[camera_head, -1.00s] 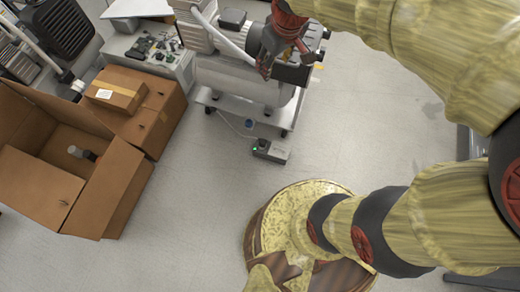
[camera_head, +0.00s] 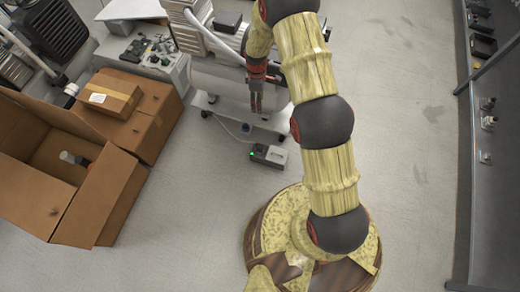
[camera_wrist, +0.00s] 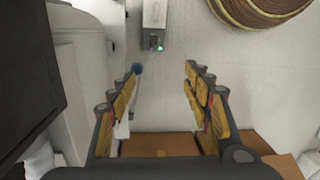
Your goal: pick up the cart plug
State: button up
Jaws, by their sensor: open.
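My gripper (camera_head: 256,103) is open and points down beside the compressor cart (camera_head: 208,103). In the wrist view its two fingers (camera_wrist: 163,67) stand apart with bare floor between them. A small grey-white box (camera_head: 270,156) with a green light lies on the floor by the cart. In the wrist view the box (camera_wrist: 155,13) is ahead of the fingertips, with a dark plug-like piece (camera_wrist: 156,40) at its near end. I cannot tell for certain which piece is the cart plug.
Cardboard boxes (camera_head: 100,195) stand on the floor at left, one open. A grey bench (camera_head: 140,50) with small items is behind them. A dark panel (camera_head: 492,180) stands along the right edge. The floor (camera_head: 410,140) at right is clear.

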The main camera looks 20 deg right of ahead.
aim_at(260, 147)
jog(key=f+n, duration=0.5)
jog(key=f, duration=0.9)
jog(key=f+n+b, duration=0.1)
jog(key=f+n, duration=0.5)
jog(key=f, duration=0.8)
jog(key=s+f+n+t+b, duration=0.1)
jog(key=f+n, duration=0.4)
jog(key=f, duration=0.9)
jog(key=shift+n, duration=0.4)
jog(key=shift+s+f+b, duration=0.2)
jog(key=shift+f+b, duration=0.65)
jog(key=shift+f, duration=0.5)
jog(key=shift+s+f+b, duration=0.15)
jog(key=shift+f+b, duration=0.65)
jog(key=shift+f, duration=0.55)
jog(key=shift+r, duration=0.1)
jog(key=c, duration=1.3)
